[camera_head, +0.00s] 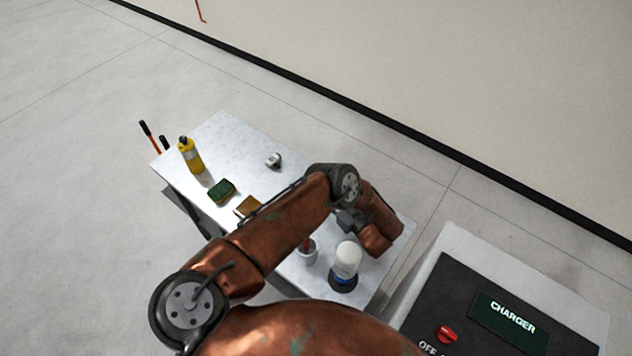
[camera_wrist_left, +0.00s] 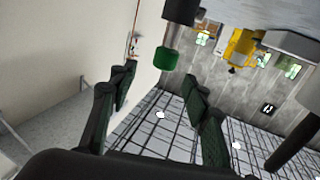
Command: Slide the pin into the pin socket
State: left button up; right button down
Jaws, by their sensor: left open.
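I cannot make out the pin or the pin socket with certainty in either view. A small grey metal piece (camera_head: 273,160) lies on the table; it is too small to tell what it is. My left gripper (camera_wrist_left: 160,84) shows in the left wrist view with its two dark green fingers spread apart and nothing between them. It points away from the tabletop objects, towards a wall and a tiled floor. In the head view my rusty copper-coloured arm crosses the table, and its gripper cannot be clearly made out. My right gripper is not in view.
On the white table (camera_head: 222,135) stand a yellow bottle (camera_head: 191,157), a green sponge (camera_head: 221,191), a brown block (camera_head: 248,206), a white cup (camera_head: 307,252) and a white-topped container (camera_head: 347,262). A charger cabinet (camera_head: 455,262) stands at lower right. The table's far part is mostly clear.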

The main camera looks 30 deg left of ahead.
pick_arm(q)
jog(key=x, duration=0.4)
jog(key=shift+s+a+f, duration=0.15)
jog(key=shift+a+f, duration=0.1)
jog(key=shift+a, duration=0.05)
jog(key=shift+c, duration=0.4)
grip_shut()
